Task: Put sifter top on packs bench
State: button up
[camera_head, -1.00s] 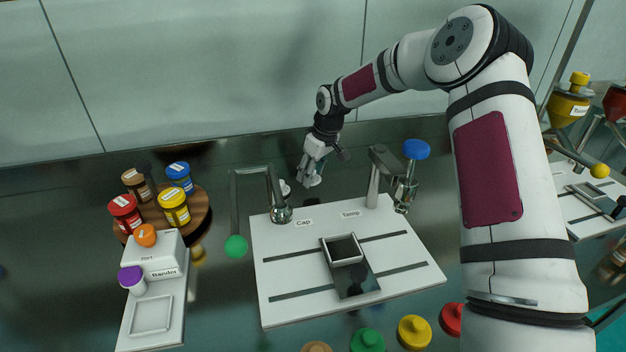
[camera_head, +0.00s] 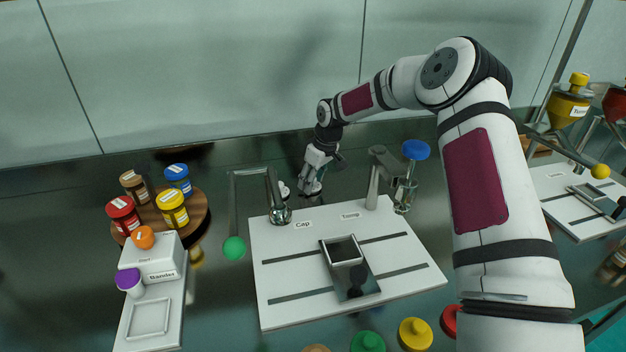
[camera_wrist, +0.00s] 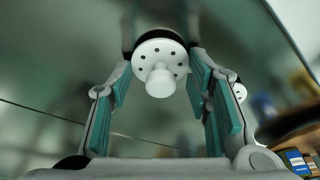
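The sifter top (camera_wrist: 158,55) is a white disc with a ring of small holes and a round knob, seen in the wrist view between my fingers. My gripper (camera_wrist: 160,88) is open, with teal pads on either side of the knob and gaps showing. In the head view my gripper (camera_head: 311,190) points down behind the white board (camera_head: 290,262), which has Cap and another label; the disc is mostly hidden there. No label reading packs bench is legible. A second white holed disc (camera_wrist: 240,92) is partly hidden behind the right finger.
A metal frame with a green ball (camera_head: 234,248) and a post with a blue knob (camera_head: 416,150) stand near the board. A square tray (camera_head: 344,251) sits on it. At left are a round wooden stand of jars (camera_head: 195,222) and a white bench (camera_head: 150,322).

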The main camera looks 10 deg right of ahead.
jog(key=o, duration=0.3)
jog(key=shift+r, duration=0.1)
jog(key=p+v, duration=0.1)
jog(key=v, duration=1.1)
jog(key=shift+r, duration=0.15)
jog(key=s+a+r+m+h, duration=0.1)
jog(key=s+r, duration=0.4)
jog(key=s, duration=0.3)
jog(key=s+r+m+h, duration=0.1)
jog(key=s+r, duration=0.4)
jog(key=s, duration=0.4)
jog(key=s+a+r+m+h, duration=0.1)
jog(key=s+r+h, duration=0.1)
jog(key=s+r, duration=0.45)
jog(key=s+f+m, duration=0.1)
jog(key=s, duration=0.8)
jog(key=s+f+m+y, duration=0.1)
jog(key=s, duration=0.8)
jog(key=s+f+m+y, duration=0.1)
jog(key=s+m, duration=0.1)
jog(key=s, duration=0.7)
jog(key=shift+f, duration=0.3)
